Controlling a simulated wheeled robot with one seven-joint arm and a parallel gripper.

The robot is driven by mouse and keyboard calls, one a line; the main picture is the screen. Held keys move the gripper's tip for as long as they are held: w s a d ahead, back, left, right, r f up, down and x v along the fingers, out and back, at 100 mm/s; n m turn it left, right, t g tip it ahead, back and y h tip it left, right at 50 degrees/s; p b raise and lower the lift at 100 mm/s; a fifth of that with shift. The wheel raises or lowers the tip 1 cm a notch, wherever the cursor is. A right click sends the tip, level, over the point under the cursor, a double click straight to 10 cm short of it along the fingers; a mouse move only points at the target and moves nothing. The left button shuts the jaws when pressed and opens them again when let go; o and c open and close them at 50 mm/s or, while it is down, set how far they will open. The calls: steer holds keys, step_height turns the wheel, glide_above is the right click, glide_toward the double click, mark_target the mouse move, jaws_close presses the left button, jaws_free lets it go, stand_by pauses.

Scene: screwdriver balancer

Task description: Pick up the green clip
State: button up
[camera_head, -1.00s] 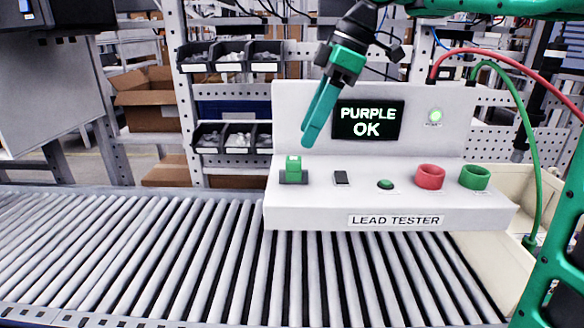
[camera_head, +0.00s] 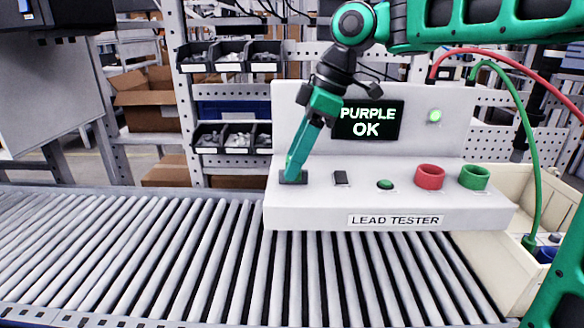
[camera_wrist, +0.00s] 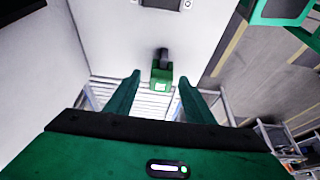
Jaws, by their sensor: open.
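The green clip (camera_wrist: 161,77) shows in the wrist view, between and just beyond the tips of my open gripper (camera_wrist: 160,82). It does not look gripped. In the head view my gripper (camera_head: 292,172) reaches down over the dark holder (camera_head: 294,179) at the left of the lead tester's ledge. The gripper hides the clip there. Whether the fingers touch the clip cannot be told.
The white lead tester (camera_head: 330,218) has a screen reading PURPLE OK (camera_head: 367,123), a dark switch (camera_head: 340,178), a green button (camera_head: 385,184), a red socket (camera_head: 430,177) and a green socket (camera_head: 474,177). A roller conveyor (camera_head: 160,260) runs in front. A cream bin (camera_head: 510,250) is right.

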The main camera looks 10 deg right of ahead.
steer(key=shift+a+f, duration=0.25)
steer(key=shift+f, duration=0.35)
jaws_close()
steer(key=shift+r, duration=0.1)
